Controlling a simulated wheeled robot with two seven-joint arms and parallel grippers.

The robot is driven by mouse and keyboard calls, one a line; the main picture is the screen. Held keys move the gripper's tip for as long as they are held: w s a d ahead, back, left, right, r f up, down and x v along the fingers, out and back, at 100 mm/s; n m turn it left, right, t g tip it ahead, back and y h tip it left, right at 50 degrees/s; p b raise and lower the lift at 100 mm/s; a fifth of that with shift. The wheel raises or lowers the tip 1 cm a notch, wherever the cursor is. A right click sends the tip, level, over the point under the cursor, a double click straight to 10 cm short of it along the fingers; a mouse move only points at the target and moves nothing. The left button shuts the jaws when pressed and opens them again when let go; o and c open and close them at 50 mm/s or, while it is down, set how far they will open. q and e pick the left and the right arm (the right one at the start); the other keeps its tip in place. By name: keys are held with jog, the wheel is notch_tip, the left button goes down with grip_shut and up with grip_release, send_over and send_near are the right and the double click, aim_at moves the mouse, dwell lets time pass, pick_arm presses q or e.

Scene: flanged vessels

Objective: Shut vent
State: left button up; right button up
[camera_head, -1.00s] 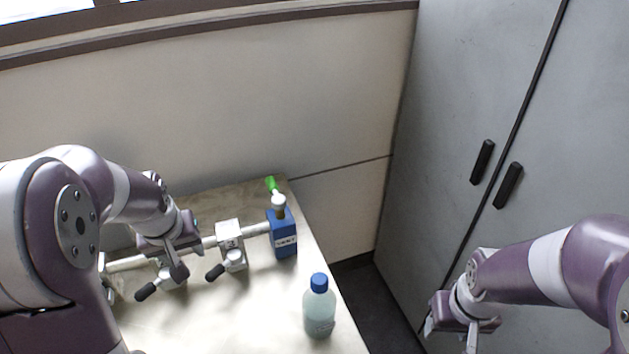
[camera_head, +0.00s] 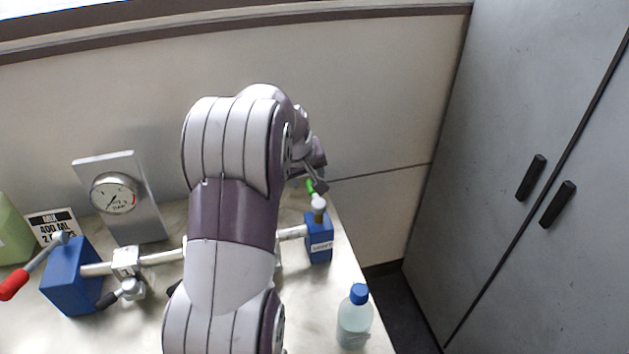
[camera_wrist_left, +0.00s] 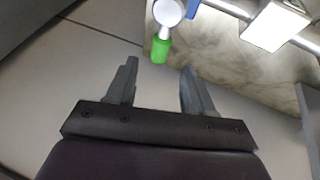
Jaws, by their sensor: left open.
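The vent is a blue block (camera_head: 319,240) with a white label at the right end of the pipe; the label is hard to read. A white round valve top (camera_head: 319,203) sits on it with a green handle (camera_head: 310,187) pointing toward the back wall. My left gripper (camera_head: 317,174) is open at the green handle. In the left wrist view, the green handle (camera_wrist_left: 160,50) lies just ahead of the gap between the open fingertips (camera_wrist_left: 160,66), with the white valve top (camera_wrist_left: 168,12) behind it. Nothing is held. My right gripper is out of view.
A bottle with a blue cap (camera_head: 356,318) stands near the table's right edge. A gauge (camera_head: 114,193), another blue block (camera_head: 72,275) with a red-handled lever (camera_head: 14,284), and a sign (camera_head: 52,224) are at left. My left arm hides the pipe's middle. A grey cabinet (camera_head: 530,120) stands right.

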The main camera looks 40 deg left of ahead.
aim_at(314, 193)
pick_arm(q)
jog(key=x, duration=0.6)
